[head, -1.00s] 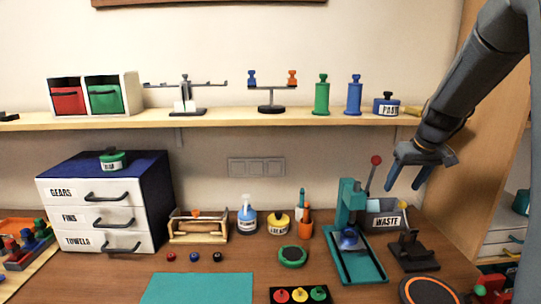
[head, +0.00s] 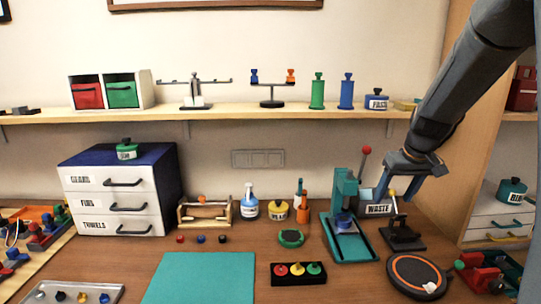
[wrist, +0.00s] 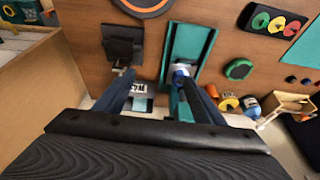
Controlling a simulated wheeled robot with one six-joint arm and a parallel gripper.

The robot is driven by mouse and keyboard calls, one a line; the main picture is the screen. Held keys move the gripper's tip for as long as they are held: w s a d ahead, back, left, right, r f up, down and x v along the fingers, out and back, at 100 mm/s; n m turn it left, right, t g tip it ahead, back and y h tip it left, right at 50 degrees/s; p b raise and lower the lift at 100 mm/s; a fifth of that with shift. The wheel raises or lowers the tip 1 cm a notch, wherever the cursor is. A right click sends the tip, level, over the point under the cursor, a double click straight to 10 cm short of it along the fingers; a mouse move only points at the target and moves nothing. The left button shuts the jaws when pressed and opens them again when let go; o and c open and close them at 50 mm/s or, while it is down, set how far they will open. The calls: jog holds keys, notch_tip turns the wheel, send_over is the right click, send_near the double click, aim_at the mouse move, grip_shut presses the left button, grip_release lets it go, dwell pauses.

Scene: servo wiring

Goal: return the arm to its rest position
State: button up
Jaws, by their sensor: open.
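My gripper (head: 398,196) is at the right in the head view, raised in front of the waste bin (head: 377,209) and the teal press (head: 345,222). Its two blue-grey fingers are apart and I see nothing held between them. In the wrist view my gripper (wrist: 153,92) points over the bench, with the teal press (wrist: 188,50) and the black stand (wrist: 122,42) beyond its fingers. My fingers partly hide the waste bin and the black stand in the head view.
A shelf (head: 220,112) with balances, cylinders and boxes runs along the wall. A drawer cabinet (head: 118,190) stands at the left. A round black pad with an orange ring (head: 418,274) lies at the front right. A teal mat (head: 200,278) is bare.

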jog(key=s+a+f+g, duration=0.1)
jog(key=s+a+f, duration=0.4)
jog(key=s+a, duration=0.3)
jog(key=s+a+f+g+b, duration=0.1)
jog(key=s+a+f, duration=0.4)
jog(key=s, duration=1.2)
jog(key=a, duration=0.3)
jog(key=shift+a+g, duration=0.25)
jog(key=shift+g, duration=0.05)
jog(key=shift+w+f, duration=0.1)
